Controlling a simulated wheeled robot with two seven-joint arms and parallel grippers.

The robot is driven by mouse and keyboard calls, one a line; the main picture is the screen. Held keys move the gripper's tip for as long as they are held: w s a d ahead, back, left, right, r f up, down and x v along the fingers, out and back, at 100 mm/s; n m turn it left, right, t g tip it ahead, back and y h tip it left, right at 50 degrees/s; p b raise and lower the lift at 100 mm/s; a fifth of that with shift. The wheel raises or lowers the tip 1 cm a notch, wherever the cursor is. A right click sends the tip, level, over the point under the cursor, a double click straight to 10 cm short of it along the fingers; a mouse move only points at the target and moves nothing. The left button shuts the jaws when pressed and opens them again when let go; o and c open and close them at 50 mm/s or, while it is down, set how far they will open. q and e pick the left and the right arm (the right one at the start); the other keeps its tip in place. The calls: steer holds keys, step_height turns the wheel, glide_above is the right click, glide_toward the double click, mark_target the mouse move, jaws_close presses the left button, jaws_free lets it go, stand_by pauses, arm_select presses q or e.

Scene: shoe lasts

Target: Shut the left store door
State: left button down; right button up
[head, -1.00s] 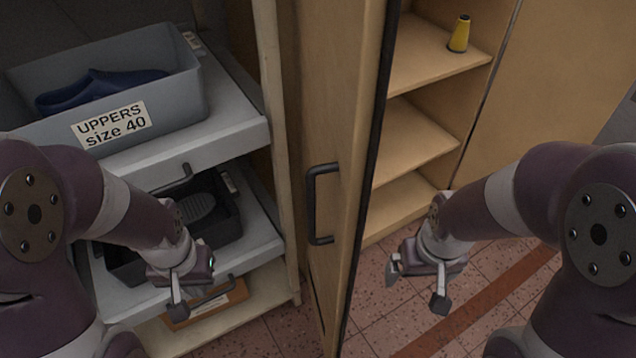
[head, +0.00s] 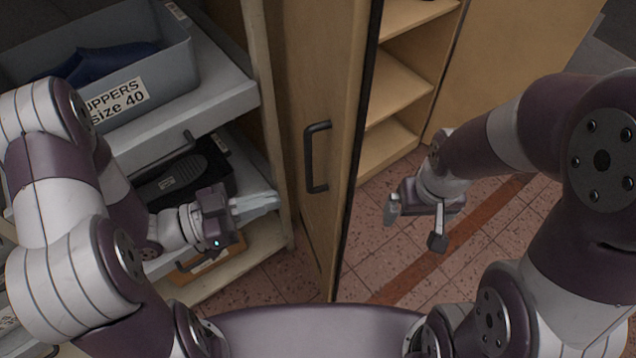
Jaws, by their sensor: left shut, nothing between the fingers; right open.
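The left store door (head: 338,105) is a tan wooden panel with a dark edge, standing open and seen nearly edge-on in the middle of the head view. A black bar handle (head: 309,158) is on its left-facing side. My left gripper (head: 276,201) is shut and empty, to the left of the door and lower than the middle of the handle, apart from it in the picture. My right gripper (head: 414,228) is open and empty, to the right of the door, over the floor. The door's hinge and lower corner are not clearly seen.
Behind the door are empty-looking wooden shelves (head: 397,85). Tiled floor (head: 375,265) is clear at right.

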mark_target(335, 182)
arm_select(q)
steer(key=x, duration=1)
steer(key=shift+f, duration=0.1)
